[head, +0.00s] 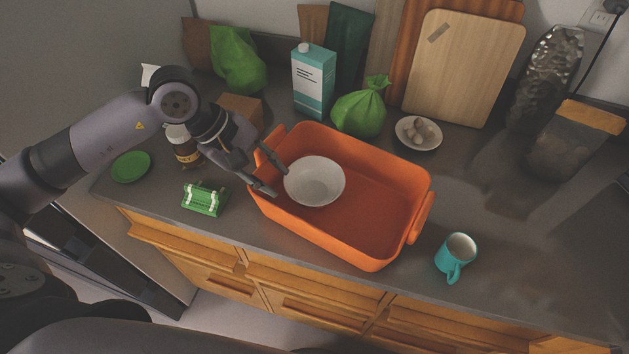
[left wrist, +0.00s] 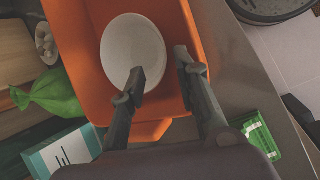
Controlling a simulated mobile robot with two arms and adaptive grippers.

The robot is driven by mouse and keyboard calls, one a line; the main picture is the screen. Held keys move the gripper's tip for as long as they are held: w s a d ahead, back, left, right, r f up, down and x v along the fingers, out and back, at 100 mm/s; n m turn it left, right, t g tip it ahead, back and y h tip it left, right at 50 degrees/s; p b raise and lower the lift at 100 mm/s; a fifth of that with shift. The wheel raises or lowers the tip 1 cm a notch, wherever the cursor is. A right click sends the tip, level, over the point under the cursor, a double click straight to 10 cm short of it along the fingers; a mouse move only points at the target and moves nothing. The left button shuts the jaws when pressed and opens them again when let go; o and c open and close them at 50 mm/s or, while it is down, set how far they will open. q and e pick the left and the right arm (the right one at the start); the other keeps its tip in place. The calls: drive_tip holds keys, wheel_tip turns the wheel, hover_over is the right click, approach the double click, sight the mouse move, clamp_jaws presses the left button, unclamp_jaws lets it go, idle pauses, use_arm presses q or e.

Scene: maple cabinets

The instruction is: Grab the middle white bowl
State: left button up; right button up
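The white bowl (head: 322,188) sits inside the orange tray (head: 372,212), toward its left end. My left gripper (head: 280,181) is open at the bowl's left side, above the tray's left end. In the left wrist view, the bowl (left wrist: 126,44) lies ahead of the gripper (left wrist: 160,65). One finger overlaps the bowl and the other is outside it, with the near rim between them. I cannot tell whether either finger touches the bowl. The bowl looks empty. My right gripper is not in view.
A teal mug (head: 449,264) stands right of the tray. A small bowl with pale round items (head: 431,144), a green bag (head: 358,112) and a carton (head: 313,82) stand behind it. A green bundle (head: 203,199), jar (head: 184,150) and green plate (head: 131,167) are left.

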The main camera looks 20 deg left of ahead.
sight(296, 196)
use_arm(q)
drive_tip(key=x, duration=0.4)
drive_tip(key=shift+w+p, duration=0.15)
drive_tip(key=shift+p, duration=0.25)
drive_tip(key=shift+d+f, duration=0.25)
drive_tip(key=shift+f, duration=0.05)
drive_tip(key=p+x, duration=0.1)
drive_tip(key=x, duration=0.3)
drive_tip(key=shift+w+d+f+p, duration=0.15)
drive_tip(key=shift+f+p, duration=0.15)
drive_tip(key=shift+f, duration=0.2)
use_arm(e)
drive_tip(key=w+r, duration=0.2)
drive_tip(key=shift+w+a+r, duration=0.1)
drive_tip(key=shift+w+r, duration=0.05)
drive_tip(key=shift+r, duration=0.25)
use_arm(q)
drive_tip(key=shift+c, duration=0.5)
